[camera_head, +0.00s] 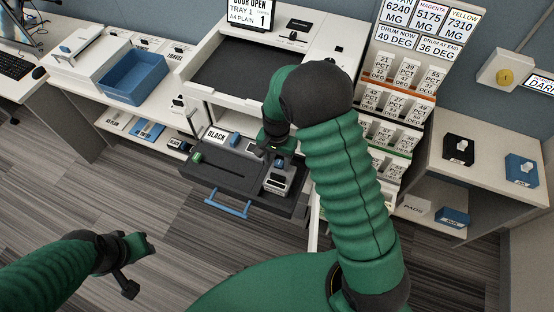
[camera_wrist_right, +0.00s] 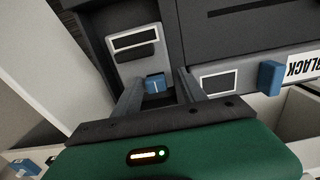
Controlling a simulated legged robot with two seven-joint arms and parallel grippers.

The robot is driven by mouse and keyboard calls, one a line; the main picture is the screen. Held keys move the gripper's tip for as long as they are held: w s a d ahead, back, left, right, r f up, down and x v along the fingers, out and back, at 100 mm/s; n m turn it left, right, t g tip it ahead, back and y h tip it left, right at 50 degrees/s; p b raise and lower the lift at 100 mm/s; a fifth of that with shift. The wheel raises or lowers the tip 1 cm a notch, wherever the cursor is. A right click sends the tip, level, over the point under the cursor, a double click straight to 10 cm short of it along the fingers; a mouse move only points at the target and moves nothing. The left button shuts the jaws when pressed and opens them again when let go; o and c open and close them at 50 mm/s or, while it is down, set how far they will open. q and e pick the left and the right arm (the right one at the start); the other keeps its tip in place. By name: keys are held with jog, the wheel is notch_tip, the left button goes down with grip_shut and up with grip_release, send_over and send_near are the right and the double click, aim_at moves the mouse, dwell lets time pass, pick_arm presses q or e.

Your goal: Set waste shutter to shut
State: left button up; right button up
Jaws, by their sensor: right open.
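The pulled-out dark drawer (camera_head: 228,176) carries a pale grey unit (camera_head: 277,183) near its right end. In the right wrist view this unit (camera_wrist_right: 134,47) has dark slots and a small blue slider (camera_wrist_right: 155,84), which looks like the waste shutter; no label on it is readable. My right gripper (camera_wrist_right: 158,88) is open, with one finger on each side of the blue slider; contact is not clear. In the head view my right gripper (camera_head: 281,150) is over the unit and partly hides it. My left gripper (camera_head: 134,263) is open and empty over the floor.
A blue tab (camera_head: 234,138) stands beside the BLACK label (camera_head: 215,134); a green tab (camera_head: 197,157) is on the drawer's left. The drawer has a blue handle (camera_head: 228,207). A stepped rack (camera_head: 402,100) stands right. A blue bin (camera_head: 134,78) is left.

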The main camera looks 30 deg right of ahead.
aim_at(277, 162)
jog(key=shift+r, duration=0.1)
notch_tip(277, 162, up, 17)
jog(key=b, duration=0.1)
jog(key=shift+f, duration=0.2)
